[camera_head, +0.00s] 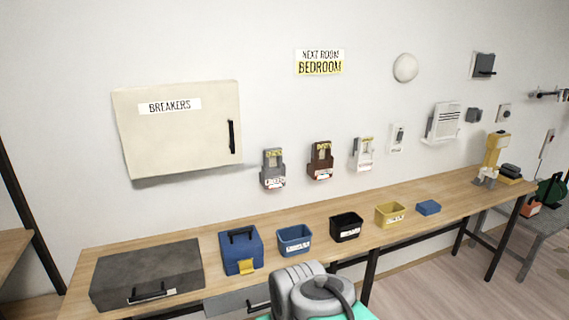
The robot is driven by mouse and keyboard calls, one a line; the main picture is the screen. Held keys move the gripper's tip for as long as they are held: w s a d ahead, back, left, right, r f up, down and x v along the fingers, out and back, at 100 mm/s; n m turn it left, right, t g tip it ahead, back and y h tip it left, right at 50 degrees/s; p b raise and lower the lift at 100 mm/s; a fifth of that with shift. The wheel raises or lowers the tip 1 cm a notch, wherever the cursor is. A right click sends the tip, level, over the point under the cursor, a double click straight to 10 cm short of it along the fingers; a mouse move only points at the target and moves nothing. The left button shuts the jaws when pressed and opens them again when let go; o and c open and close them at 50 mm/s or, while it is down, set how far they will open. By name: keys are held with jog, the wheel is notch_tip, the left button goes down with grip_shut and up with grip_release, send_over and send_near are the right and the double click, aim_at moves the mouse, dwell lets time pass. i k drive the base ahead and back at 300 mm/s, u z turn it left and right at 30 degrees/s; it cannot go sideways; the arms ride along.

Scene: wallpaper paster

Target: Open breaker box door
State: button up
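The breaker box (181,131) is a cream, flat cabinet on the wall at the left, above the workbench. Its front carries a white label reading "BREAKERS". The door is shut, with a black vertical handle (232,137) near its right edge. My gripper does not show in this view. A grey rounded part with a cable at the bottom centre looks like part of my own body.
A wooden workbench (330,216) runs below the box. A grey case (150,268), a blue toolbox (241,250) and several small bins stand on it. Wall units (273,168) hang right of the box. The wall directly around the box is clear.

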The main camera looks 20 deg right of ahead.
aim_at(172, 128)
jog(key=z, duration=0.55)
jog(key=i, duration=0.35)
jog(key=u, duration=1.6)
